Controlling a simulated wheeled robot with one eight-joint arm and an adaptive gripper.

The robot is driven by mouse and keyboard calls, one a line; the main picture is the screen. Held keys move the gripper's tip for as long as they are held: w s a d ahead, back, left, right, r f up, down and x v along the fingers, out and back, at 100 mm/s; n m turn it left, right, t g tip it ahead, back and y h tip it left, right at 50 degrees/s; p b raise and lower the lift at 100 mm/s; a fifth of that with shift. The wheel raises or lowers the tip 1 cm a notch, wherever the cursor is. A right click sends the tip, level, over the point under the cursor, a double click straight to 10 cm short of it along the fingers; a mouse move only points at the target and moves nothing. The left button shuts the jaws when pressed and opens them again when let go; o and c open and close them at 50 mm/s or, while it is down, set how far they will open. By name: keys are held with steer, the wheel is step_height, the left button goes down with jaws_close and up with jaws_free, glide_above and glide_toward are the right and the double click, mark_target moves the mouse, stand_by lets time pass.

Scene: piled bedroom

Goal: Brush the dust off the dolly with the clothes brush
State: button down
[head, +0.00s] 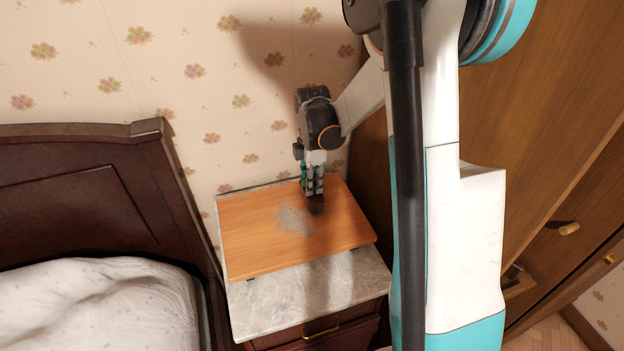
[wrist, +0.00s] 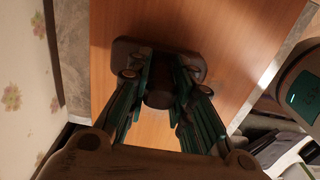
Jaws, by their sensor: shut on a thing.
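The dolly (head: 255,240) is a flat orange-brown wooden board lying on the marble top of a nightstand. A grey dust patch (head: 293,219) lies near its middle. My gripper (head: 313,190) points down over the far right part of the board, to the right of the dust. It is shut on the clothes brush (head: 317,205), which is dark brown. In the wrist view, the brush (wrist: 126,52) shows its handle between my fingers and its wider head over the board. I cannot tell whether the bristles touch the board.
The marble nightstand top (head: 310,295) shows a bare strip in front of the board. A dark wooden bed (head: 85,195) with white bedding (head: 100,305) stands on the left. A wooden wardrobe (head: 545,150) stands close on the right. The flowered wall (head: 215,100) is behind.

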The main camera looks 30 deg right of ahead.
steer(key=shift+f, duration=0.35)
steer(key=shift+f, duration=0.25)
stand_by(0.4)
steer(key=shift+w+a, duration=0.25)
steer(key=shift+a, duration=0.95)
steer(key=shift+w+a, duration=0.2)
steer(key=shift+a, duration=0.95)
steer(key=shift+a, duration=0.1)
steer(key=shift+w+a+r, duration=0.1)
steer(key=shift+w+a, duration=0.25)
steer(key=shift+a, duration=1.2)
steer(key=shift+w+a, duration=0.3)
steer(key=shift+a, duration=1.25)
steer(key=shift+w+a+r, duration=0.1)
steer(key=shift+w+a, duration=0.25)
steer(key=shift+a, duration=1.2)
steer(key=shift+s+r, duration=0.1)
steer(key=shift+r, duration=1)
steer(key=c, duration=2.3)
jaws_free()
steer(key=shift+f, duration=0.1)
